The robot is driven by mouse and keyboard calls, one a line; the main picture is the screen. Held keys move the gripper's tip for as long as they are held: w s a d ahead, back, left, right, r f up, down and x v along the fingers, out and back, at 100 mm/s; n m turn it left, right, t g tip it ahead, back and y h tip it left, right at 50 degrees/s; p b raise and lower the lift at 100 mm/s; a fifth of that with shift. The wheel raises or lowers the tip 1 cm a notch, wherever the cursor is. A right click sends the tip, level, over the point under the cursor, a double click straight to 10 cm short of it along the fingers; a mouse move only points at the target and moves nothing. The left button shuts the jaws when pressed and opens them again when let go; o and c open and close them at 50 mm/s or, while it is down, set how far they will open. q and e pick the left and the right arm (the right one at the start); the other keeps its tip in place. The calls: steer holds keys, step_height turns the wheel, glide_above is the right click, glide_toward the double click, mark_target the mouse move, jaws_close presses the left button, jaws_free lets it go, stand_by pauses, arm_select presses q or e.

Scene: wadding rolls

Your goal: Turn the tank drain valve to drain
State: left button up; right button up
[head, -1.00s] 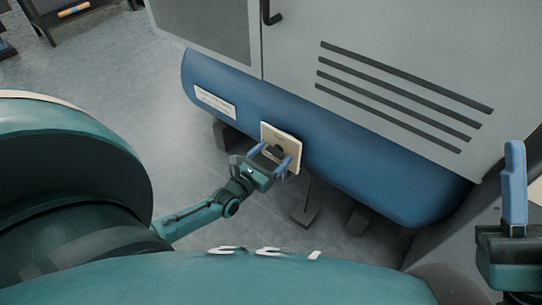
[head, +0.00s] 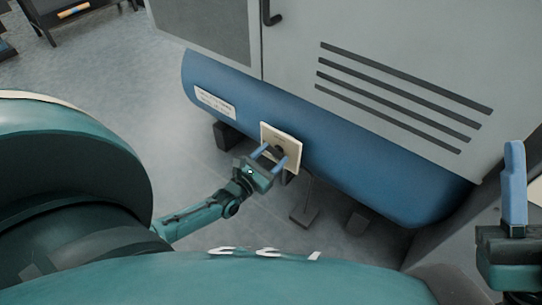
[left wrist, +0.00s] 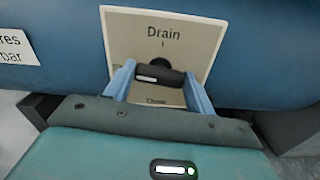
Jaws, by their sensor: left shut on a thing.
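The drain valve's cream plate (head: 291,142) is on the front of the blue tank (head: 340,160). In the left wrist view, the plate (left wrist: 200,38) reads "Drain" at the top, with a small mark under the word. Smaller lettering at the bottom is partly hidden. The black valve handle (left wrist: 160,77) lies roughly crosswise below the word, slightly tilted. My left gripper (head: 272,155) is shut on the handle, one blue finger at each end, also seen in the left wrist view (left wrist: 161,72). My right gripper (head: 515,190) stands at the right edge; only one blue finger shows clearly, so its opening is unclear.
A grey cabinet (head: 390,50) with dark slots stands above the tank. A white label (head: 215,102) is on the tank's left end. Dark feet (head: 305,213) stand beneath the tank. The grey floor (head: 175,125) left of the tank is clear.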

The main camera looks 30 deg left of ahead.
arm_select(q)
steer(key=m, duration=0.9)
steer(key=shift+p, duration=0.4)
steer(key=m, duration=0.4)
steer(key=shift+d+p, duration=0.1)
steer(key=shift+p, duration=0.2)
steer(key=shift+f+m, duration=0.1)
steer(key=shift+m, duration=1.6)
arm_select(e)
steer(key=shift+w+a+f+m+h, duration=0.1)
steer(key=shift+w+f+m+h, duration=0.1)
steer(key=shift+f+m+h, duration=0.5)
steer(key=shift+w+f+m+h, duration=0.2)
steer(key=shift+f+m+h, duration=0.2)
steer(key=shift+m+h, duration=0.5)
arm_select(q)
steer(key=shift+m, duration=0.3)
arm_select(e)
steer(key=shift+f, duration=0.15)
arm_select(q)
steer(key=o, duration=1)
